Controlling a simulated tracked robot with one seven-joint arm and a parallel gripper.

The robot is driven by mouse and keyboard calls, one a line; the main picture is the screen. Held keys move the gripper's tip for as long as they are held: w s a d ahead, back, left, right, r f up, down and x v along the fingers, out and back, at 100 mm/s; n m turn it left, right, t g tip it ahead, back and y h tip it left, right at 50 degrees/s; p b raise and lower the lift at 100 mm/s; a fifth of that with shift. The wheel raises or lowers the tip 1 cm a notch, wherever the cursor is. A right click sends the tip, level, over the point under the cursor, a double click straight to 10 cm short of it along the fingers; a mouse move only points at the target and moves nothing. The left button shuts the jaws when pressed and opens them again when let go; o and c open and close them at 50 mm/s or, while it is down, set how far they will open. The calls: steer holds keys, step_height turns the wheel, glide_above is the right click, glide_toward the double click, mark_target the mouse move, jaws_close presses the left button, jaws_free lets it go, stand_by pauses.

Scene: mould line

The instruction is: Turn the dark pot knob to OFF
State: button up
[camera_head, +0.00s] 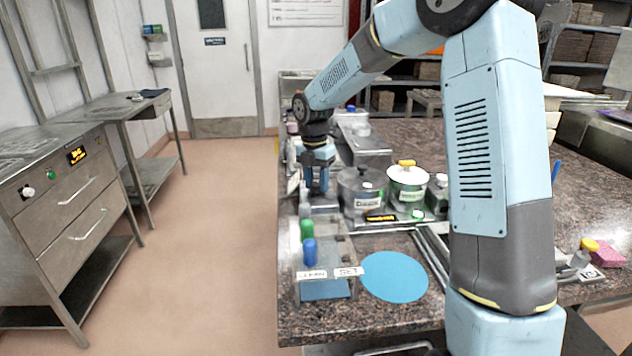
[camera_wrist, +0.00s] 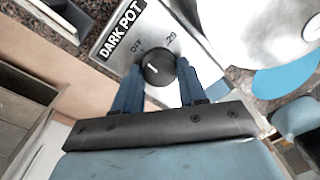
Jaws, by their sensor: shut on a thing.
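The dark pot knob (camera_wrist: 160,70) is round and black, on a metal panel labelled DARK POT (camera_wrist: 121,29). OFF and 29 are printed on the panel beyond it. Its short white pointer line shows on the left part of its face, and I cannot tell exactly which mark it lines up with. My gripper (camera_wrist: 157,80) has a blue finger on each side of the knob and is shut on it. In the head view my gripper (camera_head: 317,188) points down left of the steel dark pot (camera_head: 358,201); the knob is hidden there.
A second pot (camera_head: 408,182) with a yellow lid knob stands right of the dark pot. Nearer on the counter are a rack with green and blue handles (camera_head: 308,245) and a blue round mat (camera_head: 394,276). The floor left of the counter is clear.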

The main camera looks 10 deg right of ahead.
mark_target(315, 183)
steer(key=shift+w+d+n, duration=0.1)
steer(key=shift+n, duration=0.3)
steer(key=o, duration=1)
steer(key=shift+o, duration=0.2)
steer(key=shift+r, duration=0.1)
step_height(315, 183, up, 13)
steer(key=shift+w+a+r, duration=0.2)
steer(key=shift+a, duration=0.15)
